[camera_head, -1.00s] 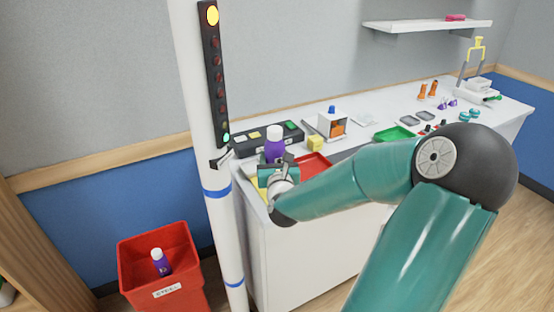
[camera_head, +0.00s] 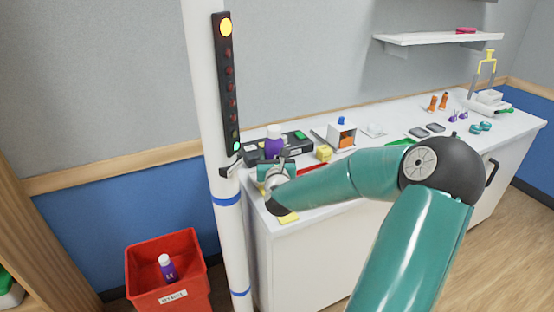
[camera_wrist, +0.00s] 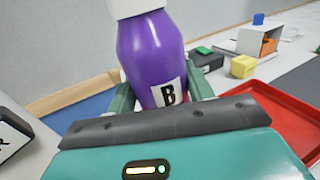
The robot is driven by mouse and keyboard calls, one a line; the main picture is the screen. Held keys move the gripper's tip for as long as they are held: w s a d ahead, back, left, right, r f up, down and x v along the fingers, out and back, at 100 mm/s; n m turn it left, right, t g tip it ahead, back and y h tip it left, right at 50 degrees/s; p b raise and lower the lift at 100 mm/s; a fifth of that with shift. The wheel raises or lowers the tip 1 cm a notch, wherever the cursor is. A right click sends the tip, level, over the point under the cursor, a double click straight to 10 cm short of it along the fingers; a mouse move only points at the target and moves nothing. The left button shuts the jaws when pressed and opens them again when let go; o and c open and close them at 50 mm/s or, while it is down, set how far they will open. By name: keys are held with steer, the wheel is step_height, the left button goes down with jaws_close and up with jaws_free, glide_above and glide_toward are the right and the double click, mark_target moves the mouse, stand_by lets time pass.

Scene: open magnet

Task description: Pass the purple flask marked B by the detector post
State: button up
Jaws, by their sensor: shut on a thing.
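My gripper (camera_head: 272,172) is shut on a purple flask (camera_head: 273,147) with a white cap. In the wrist view the flask (camera_wrist: 153,58) stands upright between my fingers and its label reads B. The detector post (camera_head: 213,130) is a white pole with blue bands, just left of my gripper. A dark strip of lamps (camera_head: 226,82) is on it, with a yellow lamp lit at the top and a green one at the bottom. A small dark bracket (camera_head: 231,168) juts from the post near the flask. The flask is apart from the post.
A red bin (camera_head: 140,262) on the floor left of the post holds another purple flask (camera_head: 167,268). The white counter (camera_head: 300,245) carries a red tray (camera_wrist: 270,115), a yellow block (camera_head: 323,153), a white box (camera_head: 341,134) and small tools. A shelf (camera_head: 430,38) hangs above.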

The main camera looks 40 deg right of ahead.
steer(key=w+d, duration=0.2)
steer(key=w, duration=0.5)
steer(key=shift+w, duration=0.4)
steer(key=shift+d, duration=0.1)
stand_by(1.5)
